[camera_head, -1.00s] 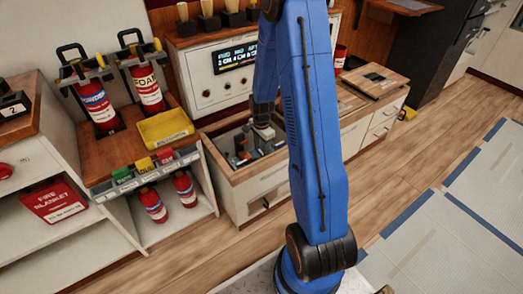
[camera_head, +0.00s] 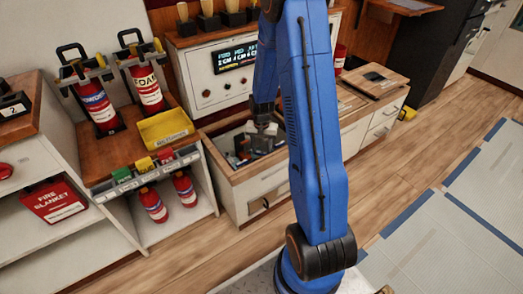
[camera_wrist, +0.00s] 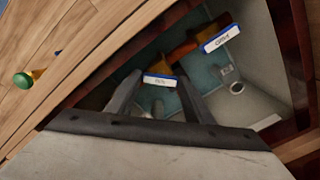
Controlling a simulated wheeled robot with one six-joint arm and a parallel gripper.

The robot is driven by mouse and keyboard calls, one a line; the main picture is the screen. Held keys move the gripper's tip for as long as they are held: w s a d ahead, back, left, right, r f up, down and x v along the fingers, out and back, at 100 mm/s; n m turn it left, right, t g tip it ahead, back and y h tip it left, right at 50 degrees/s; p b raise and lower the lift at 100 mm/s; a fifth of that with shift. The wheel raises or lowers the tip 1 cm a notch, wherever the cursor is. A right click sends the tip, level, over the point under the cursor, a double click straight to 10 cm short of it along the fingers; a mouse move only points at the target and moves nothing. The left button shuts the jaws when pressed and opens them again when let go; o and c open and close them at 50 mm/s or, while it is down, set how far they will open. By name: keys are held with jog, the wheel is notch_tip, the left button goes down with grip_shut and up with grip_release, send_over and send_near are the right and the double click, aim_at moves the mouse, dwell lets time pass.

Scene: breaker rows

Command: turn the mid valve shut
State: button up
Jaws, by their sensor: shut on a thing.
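My gripper (camera_wrist: 160,88) reaches down into an open bay (camera_head: 222,148) in the counter; it also shows in the head view (camera_head: 264,132), partly beside my blue arm. In the wrist view its two fingers stand apart around a valve that they mostly hide. A small white tag (camera_wrist: 160,81) with a blue edge shows between the fingertips; its lettering is too blurred to read surely. A second white-and-blue tag (camera_wrist: 221,43) lies up and right, beside an orange part. The angle of the gripped valve's handle cannot be told.
The bay's wooden rim and pale inner wall (camera_wrist: 262,85) lie close around my gripper. A grey pipe end (camera_wrist: 237,88) is to its right. A yellow tray (camera_head: 165,128) and fire extinguishers (camera_head: 147,88) stand left of the bay. A display panel (camera_head: 235,57) stands behind.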

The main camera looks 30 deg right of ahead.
aim_at(261, 153)
jog(key=n, duration=0.4)
jog(key=shift+n, duration=0.3)
jog(key=n, duration=0.4)
jog(key=shift+n, duration=0.3)
jog(key=o, duration=0.8)
jog(key=shift+r, duration=0.1)
notch_tip(261, 153, up, 17)
jog(key=shift+r, duration=0.15)
dwell(0.7)
